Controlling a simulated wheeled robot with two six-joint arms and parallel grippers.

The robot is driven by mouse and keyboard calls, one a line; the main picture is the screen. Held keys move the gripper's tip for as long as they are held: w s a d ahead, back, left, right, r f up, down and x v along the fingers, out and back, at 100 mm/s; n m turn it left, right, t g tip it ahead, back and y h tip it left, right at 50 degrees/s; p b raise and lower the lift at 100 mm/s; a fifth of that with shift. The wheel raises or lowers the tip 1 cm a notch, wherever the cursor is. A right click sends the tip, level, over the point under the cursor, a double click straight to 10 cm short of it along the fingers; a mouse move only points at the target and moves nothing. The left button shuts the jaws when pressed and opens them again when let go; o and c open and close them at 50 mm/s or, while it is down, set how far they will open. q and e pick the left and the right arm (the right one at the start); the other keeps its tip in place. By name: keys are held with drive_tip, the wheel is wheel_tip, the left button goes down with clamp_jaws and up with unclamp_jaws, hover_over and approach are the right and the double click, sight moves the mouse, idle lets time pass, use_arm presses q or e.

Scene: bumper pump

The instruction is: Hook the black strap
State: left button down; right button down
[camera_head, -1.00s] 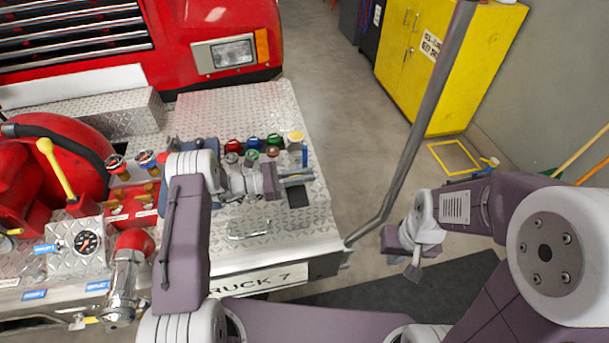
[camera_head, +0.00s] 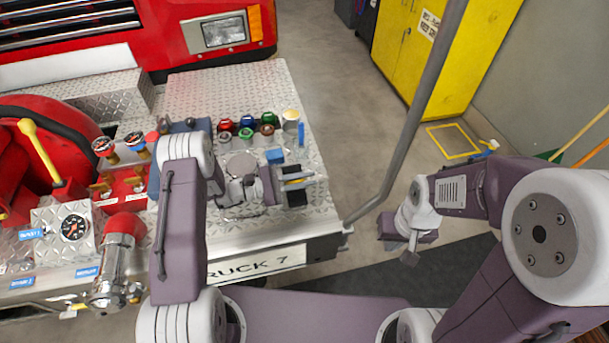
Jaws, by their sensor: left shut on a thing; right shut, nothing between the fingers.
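The black strap (camera_head: 297,198) shows as a small dark piece just under the fingertips of my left gripper, above the right part of the diamond-plate bumper deck. My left gripper (camera_head: 298,180) is shut on it, with its fingers pointing right. Most of the strap is hidden by the fingers, and I cannot make out a hook for it. My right gripper (camera_head: 410,252) is shut and empty, out to the right of the bumper above the floor.
Several coloured caps (camera_head: 247,122) stand on the deck (camera_head: 230,88) behind my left gripper. A grey pole (camera_head: 420,110) rises from the bumper's right corner, between my grippers. The pump gauges and valves (camera_head: 74,228) are at left. A yellow cabinet (camera_head: 465,50) stands behind.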

use_arm(q)
drive_tip(key=shift+s+f, duration=0.25)
drive_tip(key=shift+f, duration=0.15)
drive_tip(key=c, duration=1.5)
unclamp_jaws()
drive_tip(key=shift+d, duration=0.1)
drive_tip(key=b+v, duration=0.2)
drive_tip(key=v, duration=0.7)
drive_tip(key=shift+w+r, duration=0.1)
drive_tip(key=shift+c, duration=0.3)
